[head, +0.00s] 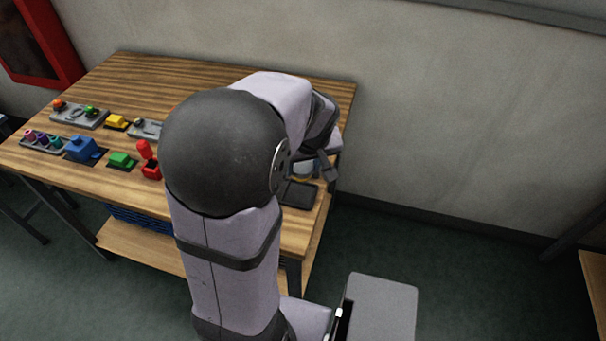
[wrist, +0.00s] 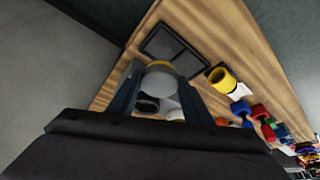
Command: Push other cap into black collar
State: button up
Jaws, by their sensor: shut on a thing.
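My gripper (wrist: 160,88) is shut on a pale grey rounded piece (wrist: 160,79), which sits between its two fingers in the wrist view. I cannot tell for sure whether this piece is the cap. A yellow band shows along its far edge. A black ring with a dark opening (wrist: 147,104), which looks like the black collar, shows close beside the piece on the near side; whether they touch is unclear. In the head view my gripper (head: 328,165) is at the right end of the table, mostly hidden by my arm. A whitish piece (head: 303,168) shows beside it.
A dark shallow tray (wrist: 172,46) lies just beyond the gripper; it also shows in the head view (head: 300,194). A yellow hollow cylinder (wrist: 222,79) stands to its right. Several coloured pieces, including a blue block (head: 84,149) and a red one (head: 150,168), occupy the table's left side.

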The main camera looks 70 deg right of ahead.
jog(key=shift+r, duration=0.4)
jog(key=shift+w+r+p, duration=0.3)
jog(key=shift+r+p, duration=0.1)
jog(key=shift+p, duration=0.1)
jog(key=w+d+r+n+p, duration=0.2)
jog(key=w+n+p, duration=0.1)
jog(key=w+p, duration=0.5)
jog(key=s+d+r+m+g+p, duration=0.2)
jog(key=s+d+r+m, duration=0.1)
jog(key=d+m, duration=0.5)
jog(key=shift+d+r+h, duration=0.3)
jog(key=shift+d+r, duration=0.45)
jog(key=shift+d, duration=0.35)
jog(key=shift+f, duration=0.2)
